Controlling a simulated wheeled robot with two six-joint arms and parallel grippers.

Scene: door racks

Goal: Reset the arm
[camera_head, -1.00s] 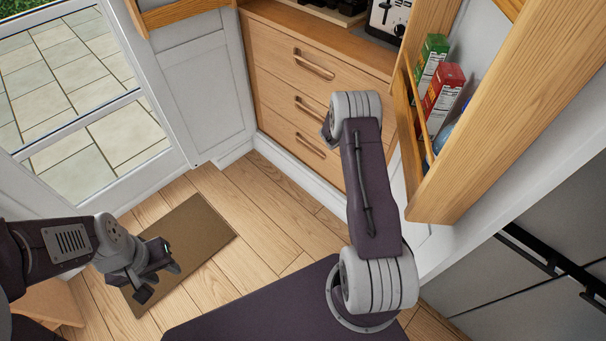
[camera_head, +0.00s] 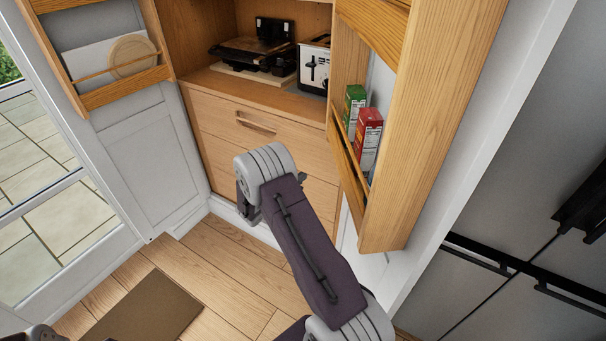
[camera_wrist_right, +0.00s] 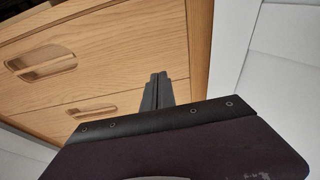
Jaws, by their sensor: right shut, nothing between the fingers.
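My right arm (camera_head: 310,245) reaches up from the bottom of the head view, toward the wooden drawers (camera_head: 245,125). My right gripper (camera_head: 249,214) is mostly hidden behind the grey wrist joint. In the right wrist view its fingers (camera_wrist_right: 158,92) are together, with nothing between them, in front of the drawer fronts (camera_wrist_right: 110,60). I cannot tell the exact gap to the drawers. Only a small piece of my left arm shows at the bottom left edge of the head view; the left gripper is out of frame.
An open cabinet door with a rack (camera_head: 430,130) holding a green box (camera_head: 354,108) and a red box (camera_head: 367,138) stands right of my arm. Another door rack (camera_head: 125,85) holds a round board. A toaster (camera_head: 314,65) stands on the counter. Floor around the brown mat (camera_head: 150,312) is clear.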

